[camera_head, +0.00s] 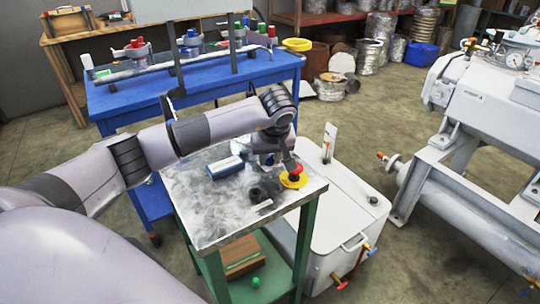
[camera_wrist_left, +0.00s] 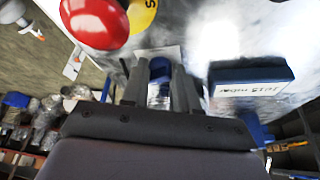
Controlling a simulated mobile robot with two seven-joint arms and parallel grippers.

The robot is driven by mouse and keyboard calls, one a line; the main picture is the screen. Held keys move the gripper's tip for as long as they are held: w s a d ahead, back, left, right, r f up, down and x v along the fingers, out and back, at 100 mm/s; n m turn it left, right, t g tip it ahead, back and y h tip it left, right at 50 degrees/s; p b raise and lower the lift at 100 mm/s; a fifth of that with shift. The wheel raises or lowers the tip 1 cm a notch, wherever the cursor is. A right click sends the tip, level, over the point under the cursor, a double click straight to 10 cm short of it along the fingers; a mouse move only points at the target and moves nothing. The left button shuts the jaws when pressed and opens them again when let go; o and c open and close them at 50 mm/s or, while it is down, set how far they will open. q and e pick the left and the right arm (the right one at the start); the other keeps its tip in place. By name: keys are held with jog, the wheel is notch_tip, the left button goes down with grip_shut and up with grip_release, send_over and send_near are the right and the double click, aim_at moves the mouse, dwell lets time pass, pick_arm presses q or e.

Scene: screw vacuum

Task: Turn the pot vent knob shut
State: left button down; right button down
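My left gripper (camera_head: 277,160) reaches down over the small metal-topped table, beside a red button on a yellow base (camera_head: 293,178). In the left wrist view, its two fingers (camera_wrist_left: 160,85) stand apart on either side of a small upright fitting with a blue cap (camera_wrist_left: 160,68) and a clear or metallic lower part. I cannot tell whether the fingers touch it. The red button (camera_wrist_left: 93,20) is close by at the upper left there. No knob is clearly marked as the pot vent knob. My right gripper is not in view.
A blue labelled box (camera_head: 226,167) and a black round part (camera_head: 258,194) lie on the small table (camera_head: 200,215). A white tank (camera_head: 345,205) stands at its right. A blue bench (camera_head: 215,82) with several pots is behind. A large grey machine (camera_head: 470,110) stands at right.

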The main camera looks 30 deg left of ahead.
pick_arm(q)
jog(key=shift+n, duration=0.3)
jog(key=n, duration=0.1)
jog(key=n+g, duration=0.1)
jog(key=n, duration=0.1)
jog(key=n+g+y, duration=0.1)
jog(key=n, duration=0.1)
jog(key=shift+w+d+r+p, duration=0.1)
jog(key=shift+w+d+p, duration=0.05)
jog(key=shift+w+p, duration=0.2)
jog(key=shift+w+n+g, duration=0.15)
jog(key=shift+n+g, duration=0.65)
jog(key=shift+n, duration=1.6)
jog(key=c, duration=0.9)
grip_release()
jog(key=shift+o, duration=0.2)
jog(key=v, duration=0.7)
jog(key=shift+w+d, duration=0.1)
jog(key=shift+c, duration=0.2)
